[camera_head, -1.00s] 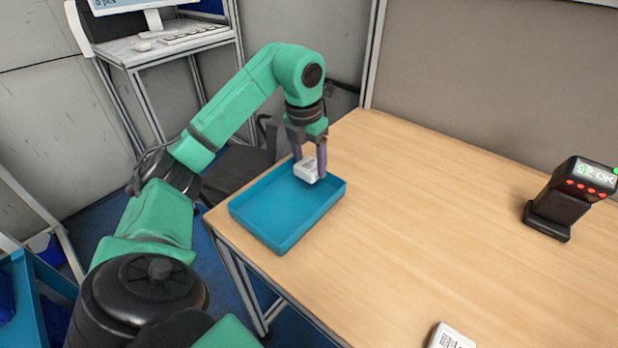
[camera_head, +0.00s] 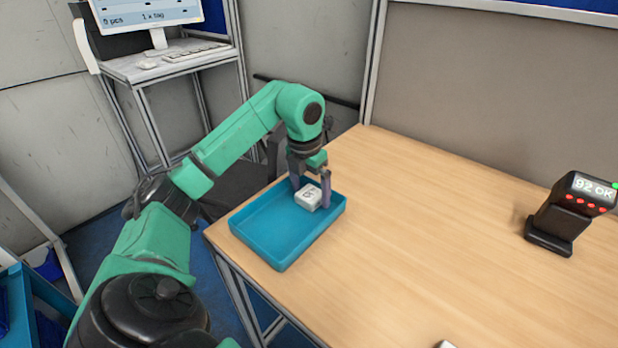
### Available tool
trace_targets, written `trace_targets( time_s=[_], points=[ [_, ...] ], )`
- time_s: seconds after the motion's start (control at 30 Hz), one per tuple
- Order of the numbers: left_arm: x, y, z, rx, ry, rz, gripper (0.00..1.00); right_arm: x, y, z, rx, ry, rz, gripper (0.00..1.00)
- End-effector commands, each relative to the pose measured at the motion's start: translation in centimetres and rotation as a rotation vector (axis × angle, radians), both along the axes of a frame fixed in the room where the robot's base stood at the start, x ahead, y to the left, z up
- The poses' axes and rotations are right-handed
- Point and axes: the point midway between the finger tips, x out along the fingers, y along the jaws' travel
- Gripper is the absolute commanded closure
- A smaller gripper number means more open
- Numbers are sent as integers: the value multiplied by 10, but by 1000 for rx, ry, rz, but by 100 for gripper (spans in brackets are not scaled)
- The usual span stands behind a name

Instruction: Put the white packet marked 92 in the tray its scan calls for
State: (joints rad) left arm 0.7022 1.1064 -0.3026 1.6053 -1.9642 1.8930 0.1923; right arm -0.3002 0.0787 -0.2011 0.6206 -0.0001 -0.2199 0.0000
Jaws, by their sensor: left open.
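The white packet (camera_head: 309,197) is at the back right part of the blue tray (camera_head: 268,248), with a dark mark on its upper face. I cannot tell from this angle whether it rests fully on the tray floor. My left gripper (camera_head: 311,193) is open, with its fingers on either side of the packet, inside the tray. The black scanner (camera_head: 562,214) stands on the right of the table and its display reads "92 OK". My right gripper is not in view.
The wooden table (camera_head: 430,235) is clear between tray and scanner. Part of another white item (camera_head: 446,344) shows at the bottom edge. A monitor (camera_head: 148,14) and keyboard (camera_head: 197,51) stand on a side desk at the back left.

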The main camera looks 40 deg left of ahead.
Motion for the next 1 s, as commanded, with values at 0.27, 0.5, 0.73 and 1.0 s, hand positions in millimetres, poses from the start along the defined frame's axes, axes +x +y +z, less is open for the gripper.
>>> trace_targets(
  time_s=[0.27, 0.5, 0.73, 1.0],
  points=[
    [-6, 0, 62, 1, -8, 0, 1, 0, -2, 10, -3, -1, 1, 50],
    [-12, 0, 116, 2, -3, 1, 1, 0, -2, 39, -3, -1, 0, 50],
    [-14, 0, 117, 0, 0, 0, 1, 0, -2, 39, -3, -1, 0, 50],
    [-14, 0, 117, 0, -1, 0, 1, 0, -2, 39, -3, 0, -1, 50]
  ],
)
